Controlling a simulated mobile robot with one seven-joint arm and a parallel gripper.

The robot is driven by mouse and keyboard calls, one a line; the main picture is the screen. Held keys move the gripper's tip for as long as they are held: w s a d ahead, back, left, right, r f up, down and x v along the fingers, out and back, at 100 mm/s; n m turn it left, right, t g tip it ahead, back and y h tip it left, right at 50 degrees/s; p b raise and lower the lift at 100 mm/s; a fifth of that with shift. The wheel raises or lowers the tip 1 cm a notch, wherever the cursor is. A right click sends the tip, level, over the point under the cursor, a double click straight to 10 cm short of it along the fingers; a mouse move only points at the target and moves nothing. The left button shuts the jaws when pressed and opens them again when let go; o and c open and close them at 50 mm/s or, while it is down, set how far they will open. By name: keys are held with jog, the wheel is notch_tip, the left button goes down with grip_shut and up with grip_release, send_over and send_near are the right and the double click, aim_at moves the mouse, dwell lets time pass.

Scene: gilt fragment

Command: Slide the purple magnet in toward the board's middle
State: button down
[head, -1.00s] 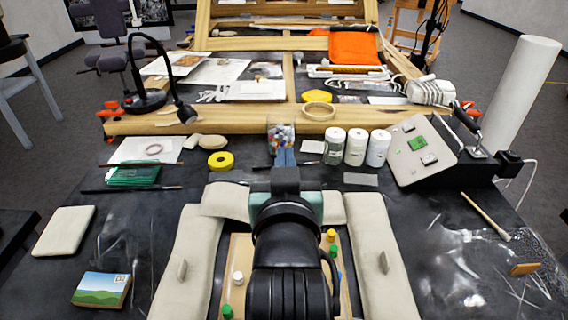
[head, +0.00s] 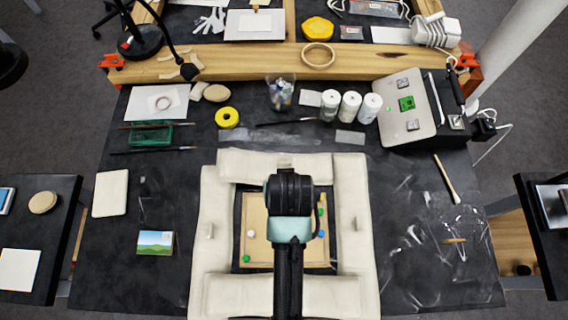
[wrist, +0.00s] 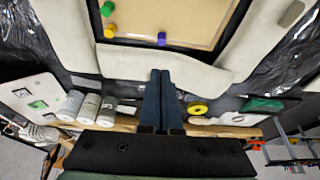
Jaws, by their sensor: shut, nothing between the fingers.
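The purple magnet (wrist: 161,39) shows in the wrist view at the edge of the tan board (wrist: 190,22). In the head view my arm hides it; the board (head: 256,215) lies inside a pale padded frame. My gripper (wrist: 160,73) is shut and empty. In the wrist view its fingertips sit over the pale padding, just below the purple magnet in the picture, with a visible gap. How high the tips are I cannot tell. In the head view my wrist covers the gripper.
Yellow (wrist: 109,31) and green (wrist: 107,9) magnets sit near one board side. White (head: 250,233), green (head: 246,258) and blue (head: 321,233) magnets show in the head view. Pale padding (head: 213,235) borders the board. Jars (head: 350,104) and yellow tape (head: 227,117) stand beyond.

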jog(key=x, duration=1)
jog(key=shift+s, duration=0.25)
jog(key=shift+s+p, duration=0.4)
jog(key=shift+p, duration=0.1)
jog(key=s+p, duration=0.1)
jog(key=s, duration=0.2)
jog(key=s+p, duration=0.1)
jog(key=s, duration=0.1)
jog(key=shift+s+d+r, duration=0.15)
jog(key=shift+s+d, duration=0.1)
jog(key=shift+s, duration=0.15)
jog(key=shift+w+f, duration=0.25)
jog(key=shift+w, duration=0.1)
jog(key=shift+s, duration=0.1)
jog(key=shift+r, duration=0.15)
